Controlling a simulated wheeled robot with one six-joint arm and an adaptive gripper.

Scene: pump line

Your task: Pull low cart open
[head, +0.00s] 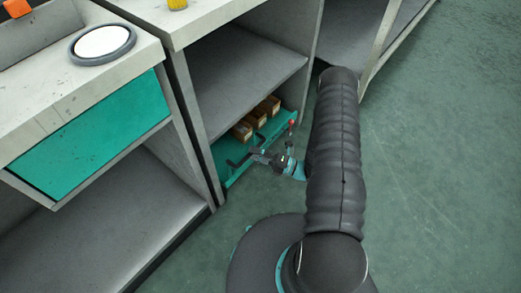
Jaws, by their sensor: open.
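The low cart (222,168) is a green tray-like unit at floor level in the bottom of the middle cabinet. Several small brown boxes stand in it. A dark bar that looks like its handle (238,164) shows at its front. My gripper (258,158) is open, right at the cart's front near this bar. The view is too small to tell whether the fingers touch the bar or are around it. My arm comes in from the right and hides part of the floor and the cabinet's right side.
A grey shelf (255,85) lies above the cart. To the left is a bench with a green drawer front (95,137) and a round white-topped dish (102,43). A red-tipped part (292,122) stands by the cart's right end. Green floor (440,160) is clear on the right.

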